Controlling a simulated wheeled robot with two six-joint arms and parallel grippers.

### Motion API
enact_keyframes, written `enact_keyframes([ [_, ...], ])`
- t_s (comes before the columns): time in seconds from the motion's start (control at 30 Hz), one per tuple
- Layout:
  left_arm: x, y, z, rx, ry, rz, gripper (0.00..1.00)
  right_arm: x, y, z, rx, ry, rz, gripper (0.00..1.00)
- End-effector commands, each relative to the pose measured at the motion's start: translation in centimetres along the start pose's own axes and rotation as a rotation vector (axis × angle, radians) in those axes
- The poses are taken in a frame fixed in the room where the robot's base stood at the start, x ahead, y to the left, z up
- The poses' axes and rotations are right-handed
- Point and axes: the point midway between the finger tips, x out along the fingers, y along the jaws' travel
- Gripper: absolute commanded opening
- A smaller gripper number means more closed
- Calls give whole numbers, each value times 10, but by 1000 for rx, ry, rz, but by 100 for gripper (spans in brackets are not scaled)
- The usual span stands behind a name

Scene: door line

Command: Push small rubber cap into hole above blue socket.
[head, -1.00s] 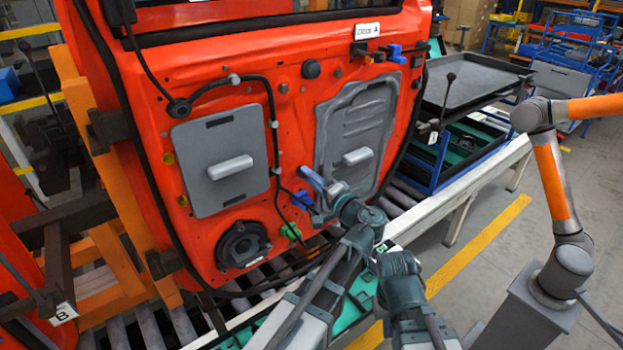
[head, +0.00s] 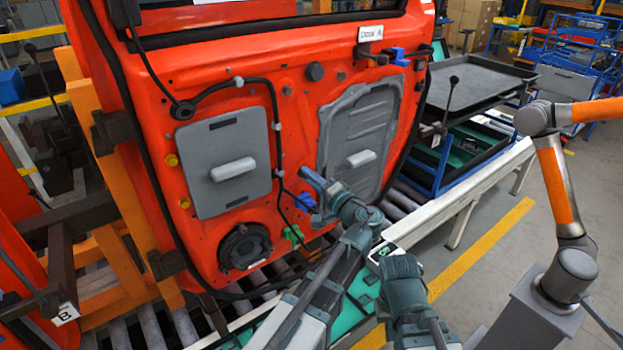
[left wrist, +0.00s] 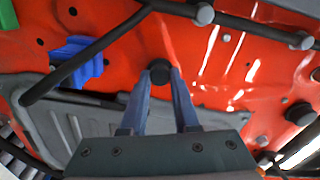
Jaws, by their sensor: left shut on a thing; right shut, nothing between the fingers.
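The small rubber cap (left wrist: 160,70) is black and round, held between the fingertips of my left gripper (left wrist: 161,80) in the left wrist view. It is close against the orange-red door panel; I cannot tell whether it touches or sits in a hole. The blue socket (left wrist: 77,60) lies left of the cap there. In the head view the blue socket (head: 305,202) is just below my left gripper (head: 304,173), and the cap cannot be made out. The hole above the socket is not visible. My right gripper (head: 396,264) is low, right of the left arm, away from the door, empty and shut.
Grey panels (head: 225,185) and a round black speaker (head: 244,247) are near. A dark tray (head: 475,90) stands at right.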

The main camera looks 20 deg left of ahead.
Motion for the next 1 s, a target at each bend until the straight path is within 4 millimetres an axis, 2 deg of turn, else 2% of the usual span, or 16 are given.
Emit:
enact_keyframes([
  [0.37,2,0,1,0,-2,-1,0,0,0,0,0,0,0,0],
  [0.4,2,0,1,0,-2,-1,31,0,0,0,0,0,0,0],
  [0.6,1,0,1,0,-2,-1,64,0,0,0,0,0,0,0],
  [1.0,0,0,1,0,-1,0,64,0,0,0,0,0,0,0],
])
